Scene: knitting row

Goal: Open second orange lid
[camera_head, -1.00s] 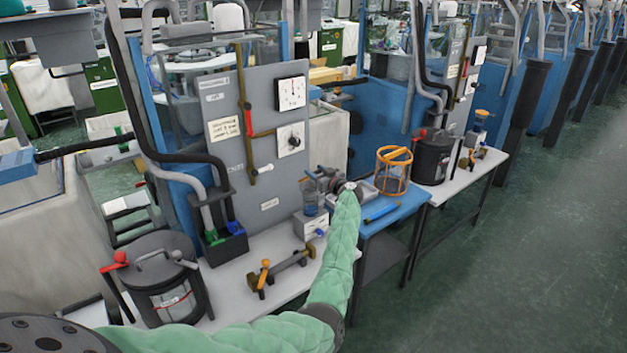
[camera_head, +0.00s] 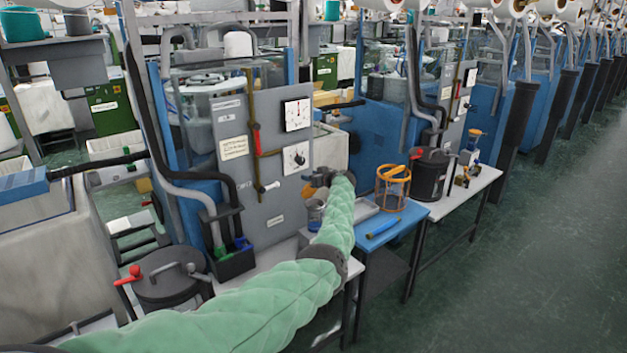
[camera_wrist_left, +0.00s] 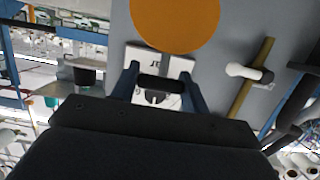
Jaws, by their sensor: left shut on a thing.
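An orange disc, which looks like the lid (camera_wrist_left: 175,22), is at the top of the left wrist view, cut off by the frame edge. A grey strip runs down from it to a black bar (camera_wrist_left: 161,84). My left gripper (camera_wrist_left: 160,86) is shut on this bar, with one blue-grey finger at each end. In the head view my left gripper (camera_head: 320,181) is in front of the lower right of the grey panel (camera_head: 228,128); its forearm hides part of the bench. My right gripper is not in view.
The panel carries a dial (camera_head: 297,114) and a knob plate (camera_head: 296,158). A clear blue-tinted cup (camera_head: 314,213) stands below the gripper. A dark lidded pot (camera_head: 165,278) stands lower left.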

